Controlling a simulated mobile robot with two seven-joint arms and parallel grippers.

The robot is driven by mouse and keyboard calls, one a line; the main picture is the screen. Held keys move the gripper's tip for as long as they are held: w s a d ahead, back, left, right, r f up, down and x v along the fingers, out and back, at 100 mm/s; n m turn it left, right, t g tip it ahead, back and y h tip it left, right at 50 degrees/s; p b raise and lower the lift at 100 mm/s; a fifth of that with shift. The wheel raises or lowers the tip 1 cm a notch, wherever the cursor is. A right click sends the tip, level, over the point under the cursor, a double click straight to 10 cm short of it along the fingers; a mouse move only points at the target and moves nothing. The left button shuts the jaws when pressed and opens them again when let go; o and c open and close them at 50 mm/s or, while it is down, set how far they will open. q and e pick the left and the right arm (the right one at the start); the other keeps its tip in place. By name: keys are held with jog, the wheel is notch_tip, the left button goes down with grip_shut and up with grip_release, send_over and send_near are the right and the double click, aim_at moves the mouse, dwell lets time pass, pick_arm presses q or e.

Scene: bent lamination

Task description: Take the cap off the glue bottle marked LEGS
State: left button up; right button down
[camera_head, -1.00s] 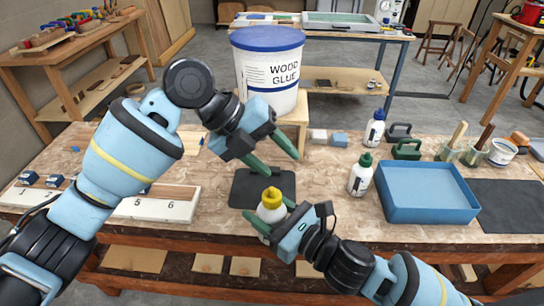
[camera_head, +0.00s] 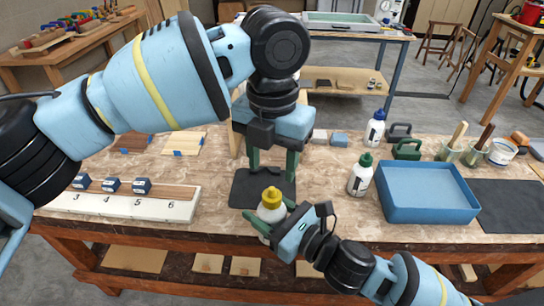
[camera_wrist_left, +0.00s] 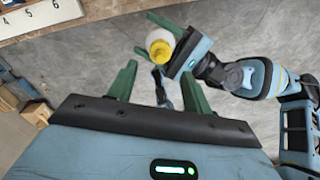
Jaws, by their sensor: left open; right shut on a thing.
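A white glue bottle (camera_head: 266,232) with a yellow cap (camera_head: 271,197) is held upright by my right gripper (camera_head: 268,222), over the front edge of the bench near a dark mat. Its cap is on; no lettering on it can be read. My left gripper (camera_head: 272,173) is open and empty, pointing down just above the yellow cap, apart from it. In the left wrist view the yellow cap (camera_wrist_left: 160,50) and bottle (camera_wrist_left: 158,36) show beyond my open left fingers (camera_wrist_left: 157,85), with the right gripper (camera_wrist_left: 177,45) around the bottle.
A green-capped bottle (camera_head: 360,178) and a dark-capped bottle (camera_head: 375,130) stand right of the mat (camera_head: 250,190). A blue tray (camera_head: 428,205) is farther right. A numbered board (camera_head: 120,205) lies left.

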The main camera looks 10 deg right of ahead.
aim_at(272, 188)
pick_arm(q)
jog(key=shift+f, duration=3.85)
jog(key=shift+c, duration=0.4)
